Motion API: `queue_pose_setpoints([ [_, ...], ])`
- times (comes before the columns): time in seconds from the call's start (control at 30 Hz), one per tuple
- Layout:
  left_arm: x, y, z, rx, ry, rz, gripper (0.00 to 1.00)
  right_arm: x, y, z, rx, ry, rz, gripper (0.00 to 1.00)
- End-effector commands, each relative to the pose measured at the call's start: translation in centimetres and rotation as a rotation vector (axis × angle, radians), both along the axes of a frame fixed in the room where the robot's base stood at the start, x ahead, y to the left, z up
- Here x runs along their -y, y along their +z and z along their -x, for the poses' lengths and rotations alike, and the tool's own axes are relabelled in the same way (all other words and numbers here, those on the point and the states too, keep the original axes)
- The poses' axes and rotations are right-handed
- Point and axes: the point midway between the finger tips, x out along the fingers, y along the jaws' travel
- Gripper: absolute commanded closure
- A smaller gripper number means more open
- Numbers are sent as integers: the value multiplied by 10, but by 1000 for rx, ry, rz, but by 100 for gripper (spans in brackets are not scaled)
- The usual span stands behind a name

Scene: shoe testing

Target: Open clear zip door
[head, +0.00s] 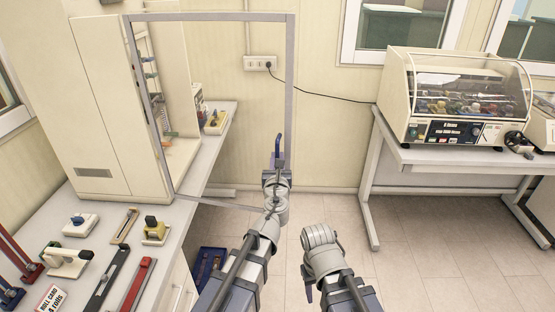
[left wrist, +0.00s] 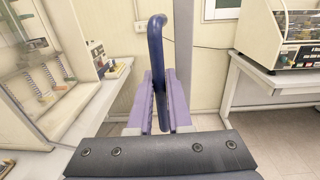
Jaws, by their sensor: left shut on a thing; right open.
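The clear door (head: 220,17), a see-through panel in a grey frame, stands swung out from the beige cabinet (head: 105,110) on the left bench. The cabinet's inside shows past it. My left gripper (head: 277,168) is at the door's free edge, shut on the blue door handle (head: 278,146). In the left wrist view the curved handle (left wrist: 156,50) rises between the purple fingers of the left gripper (left wrist: 160,105). My right gripper (head: 308,275) is low to the right of the left one, apart from the door and empty; its fingers are mostly hidden.
The left bench (head: 190,225) holds several small tools and fixtures in front of the cabinet. A tester with a clear lid (head: 455,95) stands on the right table (head: 440,158). A blue bin (head: 210,265) sits on the floor by the bench. Floor between the benches is free.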

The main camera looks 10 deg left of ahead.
Motion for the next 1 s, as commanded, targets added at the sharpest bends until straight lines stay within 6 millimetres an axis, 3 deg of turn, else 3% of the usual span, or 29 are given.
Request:
queue_pose_setpoints([
  [0.23,0,0,0,0,-1,1,100,0,0,0,0,0,0,50],
  [0.27,0,0,0,0,-1,1,81,0,0,0,0,0,0,50],
  [0.5,0,0,0,0,0,0,54,0,0,0,0,0,0,50],
  [0.83,-1,0,2,0,0,0,53,0,0,0,0,0,0,50],
  [1.0,-2,0,14,0,1,0,53,0,0,0,0,0,0,50],
])
